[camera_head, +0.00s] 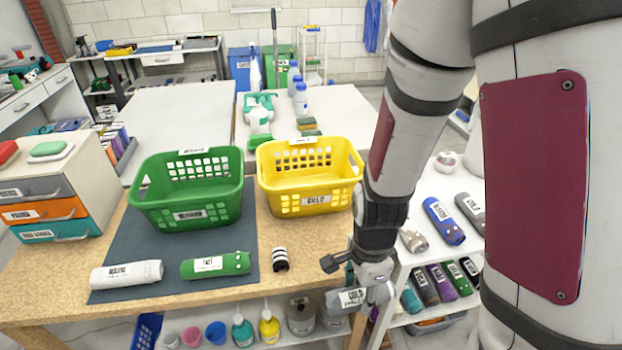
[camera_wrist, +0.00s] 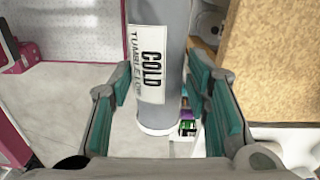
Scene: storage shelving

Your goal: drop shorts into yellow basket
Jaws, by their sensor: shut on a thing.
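A grey rolled garment (camera_head: 350,299) with a white "COLD" label, which I take to be the shorts, is in my gripper (camera_head: 372,280). In the wrist view the grey roll (camera_wrist: 174,60) lies between the two teal finger pads of my gripper (camera_wrist: 165,108). My gripper is shut on it, in front of the wooden table's right front corner. The yellow basket (camera_head: 283,201) stands upright on the table, up and left of my gripper. Its visible inside looks empty.
A green basket (camera_head: 160,209) stands left of the yellow one. White (camera_head: 125,274) and green (camera_head: 205,267) rolls and a small striped item (camera_head: 280,259) lie in front. A white shelf (camera_head: 440,256) with several rolls is at right. Bottles (camera_head: 269,328) stand under the table.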

